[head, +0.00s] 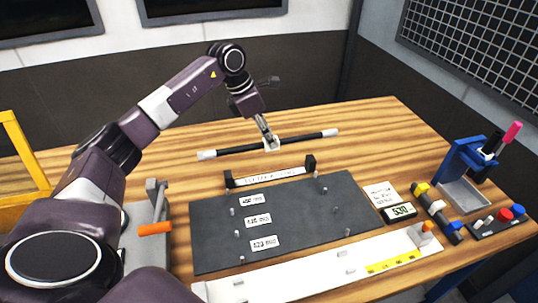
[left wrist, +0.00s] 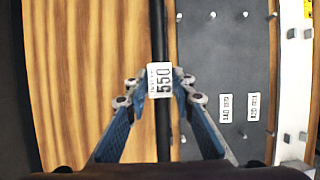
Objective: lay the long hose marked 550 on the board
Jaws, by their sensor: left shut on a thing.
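The long black hose (head: 237,148) has pale ends and a white tag that reads 550 in the left wrist view (left wrist: 160,80). My left gripper (head: 268,140) is shut on it at the tag, near its middle. The hose is held roughly level behind the board; its height above the table is hard to tell. The dark grey board (head: 300,220) lies on the table with small pegs and several white number labels. In the left wrist view, the hose (left wrist: 159,35) runs along the edge of the board (left wrist: 225,60). My right gripper is not in view.
A low rack (head: 270,177) with black end posts stands at the board's back edge. Right of the board are a display (head: 400,211), a white card (head: 380,195) and a blue stand (head: 462,165). An orange-handled clamp (head: 155,228) stands left. A white strip (head: 310,268) lies in front.

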